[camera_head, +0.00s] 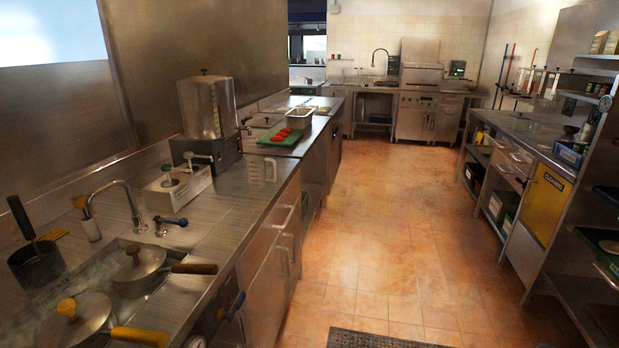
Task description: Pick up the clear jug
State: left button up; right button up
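A clear jug (257,172) stands on the left steel counter (225,205), near its front edge. It is see-through and faint against the counter, with a handle on its right side. It stands to the right of a white-topped dispenser box (178,187) and in front of a large steel urn (208,108). Neither of my grippers is in view.
Lidded pans (140,268) with handles and a tap (130,205) are at the near left. A green board (280,136) with red items and a steel pan (299,118) lie farther along the counter. The tiled floor (390,220) is clear, with a dark mat (375,339) at the front.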

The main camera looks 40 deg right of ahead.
aim_at(255, 162)
jog(key=z, duration=0.25)
jog(key=k, duration=0.35)
jog(key=z, duration=1.45)
jog(key=i, duration=0.85)
jog(key=z, duration=0.75)
jog(key=i, duration=0.95)
jog(key=u, duration=0.6)
jog(key=i, duration=0.85)
jog(key=u, duration=0.9)
